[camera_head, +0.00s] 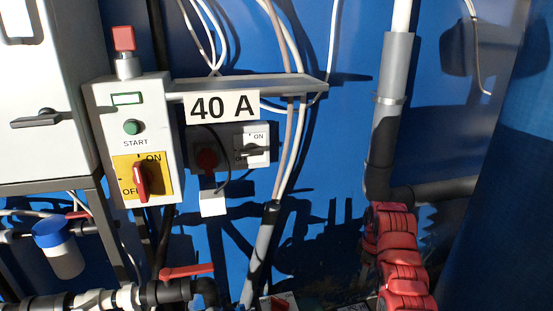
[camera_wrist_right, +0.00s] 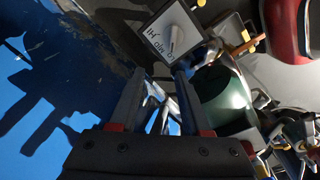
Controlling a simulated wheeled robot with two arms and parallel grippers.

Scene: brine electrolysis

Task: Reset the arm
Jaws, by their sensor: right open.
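My right gripper (camera_wrist_right: 159,78) shows in the wrist view with its two dark fingers apart and nothing held between them. A dark green rounded object (camera_wrist_right: 222,100) is just right of the right finger. I cannot clearly make out the right gripper in the head view. My left gripper is in neither view.
The head view shows a control box (camera_head: 104,108) with a red switch handle (camera_head: 140,182), a "40 A" sign (camera_head: 222,106), and a grey pipe (camera_head: 395,68) on the blue wall. A red segmented object (camera_head: 400,262) is at lower right. A red valve lever (camera_head: 187,271) is below.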

